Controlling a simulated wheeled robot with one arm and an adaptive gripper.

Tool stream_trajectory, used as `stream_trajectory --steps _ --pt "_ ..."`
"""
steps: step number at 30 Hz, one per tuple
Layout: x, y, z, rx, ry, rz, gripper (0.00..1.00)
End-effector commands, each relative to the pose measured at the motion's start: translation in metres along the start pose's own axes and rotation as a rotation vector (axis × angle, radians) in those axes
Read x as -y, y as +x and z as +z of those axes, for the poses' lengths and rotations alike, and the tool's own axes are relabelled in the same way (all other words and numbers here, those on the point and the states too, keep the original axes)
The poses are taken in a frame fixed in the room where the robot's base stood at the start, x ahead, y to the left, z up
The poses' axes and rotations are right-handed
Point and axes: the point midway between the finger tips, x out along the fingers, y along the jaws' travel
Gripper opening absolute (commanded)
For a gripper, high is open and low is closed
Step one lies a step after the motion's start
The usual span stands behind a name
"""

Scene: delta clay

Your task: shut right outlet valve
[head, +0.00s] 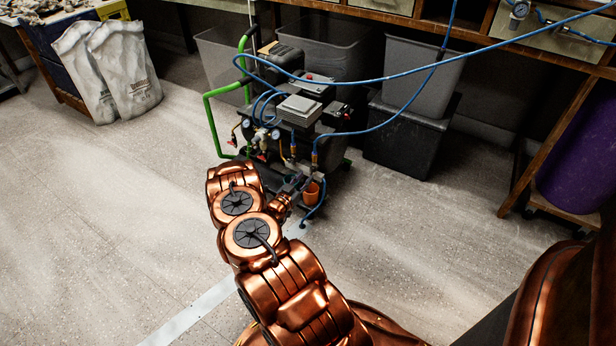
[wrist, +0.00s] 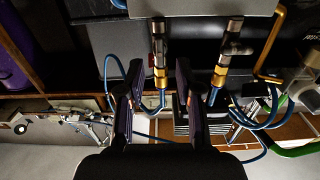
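The compressor unit (head: 300,110) stands on the floor against the bench. Two metal and brass outlet fittings with blue hoses show on its near side. In the head view the right one (head: 314,157) is beside the left one (head: 293,150). The wrist view is upside down, so the right outlet (wrist: 159,48) shows left of the other outlet (wrist: 222,62). My gripper (wrist: 158,68) is open, with its dark fingers on either side of the right outlet's line in the picture. I cannot tell its depth or any contact. The valve's handle position is unclear.
A green pipe (head: 209,112) and gauges are on the unit's left. Blue hoses (head: 395,78) run up to the bench. Grey bins (head: 425,75) stand behind right. A purple barrel (head: 582,150) is far right.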

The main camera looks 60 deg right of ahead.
Motion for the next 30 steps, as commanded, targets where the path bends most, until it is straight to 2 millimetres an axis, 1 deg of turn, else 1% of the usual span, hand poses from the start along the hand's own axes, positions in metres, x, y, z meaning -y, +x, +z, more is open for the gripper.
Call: stream_trajectory --steps 1,3,7,12,19,20,27,30 --pt "-0.001 0.007 0.001 -0.001 0.001 0.003 0.35" --pt "-0.001 0.015 0.002 -0.001 0.001 0.002 0.35" --pt "-0.001 0.026 0.001 0.000 -0.001 0.001 0.35" --pt "0.000 0.032 0.001 0.001 -0.001 0.000 0.35" --pt "0.000 0.032 0.000 0.002 -0.001 0.000 0.35" --pt "0.000 0.032 0.000 0.002 -0.001 0.000 0.33" --pt "0.000 0.032 0.000 0.002 -0.001 0.000 0.08" --pt "0.000 0.032 0.000 0.002 -0.001 0.000 0.00"
